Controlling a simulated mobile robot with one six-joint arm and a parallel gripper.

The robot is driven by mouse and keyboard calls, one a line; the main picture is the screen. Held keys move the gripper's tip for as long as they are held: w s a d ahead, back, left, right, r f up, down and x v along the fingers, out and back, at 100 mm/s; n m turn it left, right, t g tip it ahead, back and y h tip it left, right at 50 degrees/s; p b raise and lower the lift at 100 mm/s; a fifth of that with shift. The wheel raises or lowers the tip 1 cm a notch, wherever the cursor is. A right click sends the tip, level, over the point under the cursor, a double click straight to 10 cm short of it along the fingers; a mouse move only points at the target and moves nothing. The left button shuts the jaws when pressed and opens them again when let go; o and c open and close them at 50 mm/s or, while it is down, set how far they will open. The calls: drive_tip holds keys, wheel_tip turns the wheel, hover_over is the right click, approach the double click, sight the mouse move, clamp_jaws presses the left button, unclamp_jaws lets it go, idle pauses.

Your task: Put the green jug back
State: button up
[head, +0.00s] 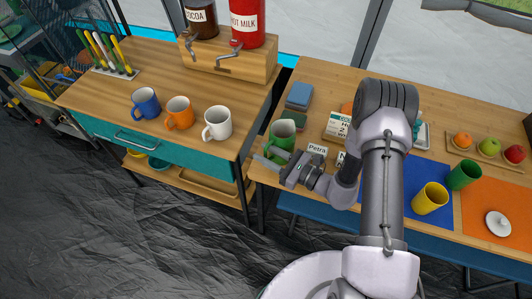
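A green jug (282,134) with a pale inside stands upright at the left front corner of the right wooden table (310,79). My gripper (268,157) is low at that table's front left edge, just in front of the jug. Its fingers point left and overlap the jug's lower part in the picture. I cannot tell whether they touch it or hold its handle. The left table (120,69) carries a blue mug (146,103), an orange mug (178,112) and a white mug (217,123) in a row.
A name card reading Petra (317,150) is right of my gripper. Stacked blue and green boxes (299,96) stand behind the jug. A yellow cup (430,198) and a green cup (463,175) are farther right. A gap separates the tables. A drink dispenser (247,22) stands behind the mugs.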

drive_tip(key=shift+r+p, duration=0.3)
drive_tip(key=p+v, duration=0.2)
drive_tip(key=v, duration=0.9)
drive_tip(key=shift+d+f, duration=0.1)
drive_tip(key=shift+d, duration=0.15)
drive_tip(key=s+a+r+n+g+h, duration=0.1)
drive_tip(key=s+a+r+n+g, duration=0.2)
drive_tip(key=r+n+g, duration=0.4)
drive_tip(key=s+a+r+n+g+h, duration=0.15)
drive_tip(key=s+r+n+g, duration=0.3)
drive_tip(key=r, duration=0.55)
drive_tip(key=s+d+r+n+t+h, duration=0.2)
drive_tip(key=s+r+n+t+h, duration=0.1)
drive_tip(key=s+r+n+h, duration=0.1)
drive_tip(key=s+d+r+n+t+h, duration=0.2)
drive_tip(key=s+r+n+t+h, duration=0.2)
drive_tip(key=r, duration=0.5)
drive_tip(key=shift+d+r+h, duration=0.25)
drive_tip(key=shift+h, duration=1)
